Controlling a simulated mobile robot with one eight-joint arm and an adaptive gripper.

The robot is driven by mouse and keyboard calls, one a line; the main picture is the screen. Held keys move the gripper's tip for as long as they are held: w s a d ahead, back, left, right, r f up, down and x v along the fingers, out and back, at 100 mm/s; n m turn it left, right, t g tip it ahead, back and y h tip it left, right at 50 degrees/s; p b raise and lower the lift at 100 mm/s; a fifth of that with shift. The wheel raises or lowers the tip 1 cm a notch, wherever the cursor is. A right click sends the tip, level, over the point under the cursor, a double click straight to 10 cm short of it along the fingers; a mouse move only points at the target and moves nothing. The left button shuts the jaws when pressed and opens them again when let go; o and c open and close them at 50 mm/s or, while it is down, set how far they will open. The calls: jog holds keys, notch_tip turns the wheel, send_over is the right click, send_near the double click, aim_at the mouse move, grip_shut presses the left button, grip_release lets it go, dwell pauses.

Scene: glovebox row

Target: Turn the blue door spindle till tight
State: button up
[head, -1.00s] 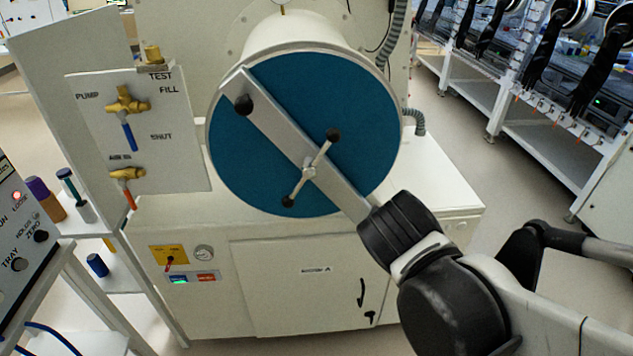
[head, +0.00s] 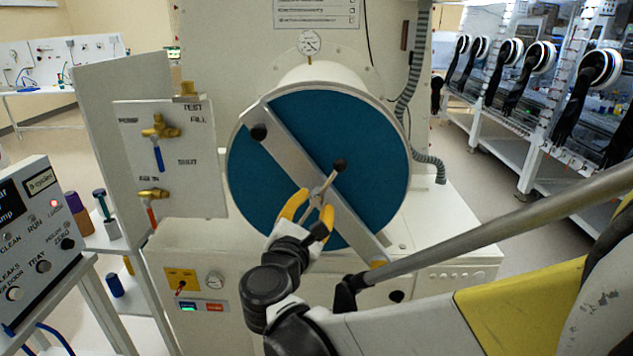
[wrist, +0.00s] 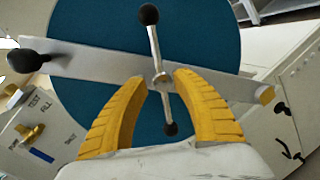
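The blue round door (head: 375,130) faces me, shut against its white drum, with a grey diagonal bar (head: 285,142) across it. The spindle (head: 328,183) is a thin metal cross handle with black ball ends at the bar's middle. Its upper ball (head: 340,164) points up and right. My gripper (head: 313,202) has its yellow fingers at the spindle. In the wrist view the fingers (wrist: 159,77) stand apart on either side of the hub, with gaps. The spindle's lower ball (wrist: 170,128) lies between them. I cannot tell whether either finger touches the handle.
A black knob (head: 258,132) sits at the bar's upper left end. A valve panel (head: 190,190) with brass valves stands left of the door. A grey hose (head: 407,85) runs down at right. A control box (head: 35,235) and several small bottles are at far left.

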aim_at(318, 197)
jog(key=shift+b+x, duration=0.4)
jog(key=shift+x, duration=1.55)
jog(key=shift+s, duration=0.1)
grip_shut()
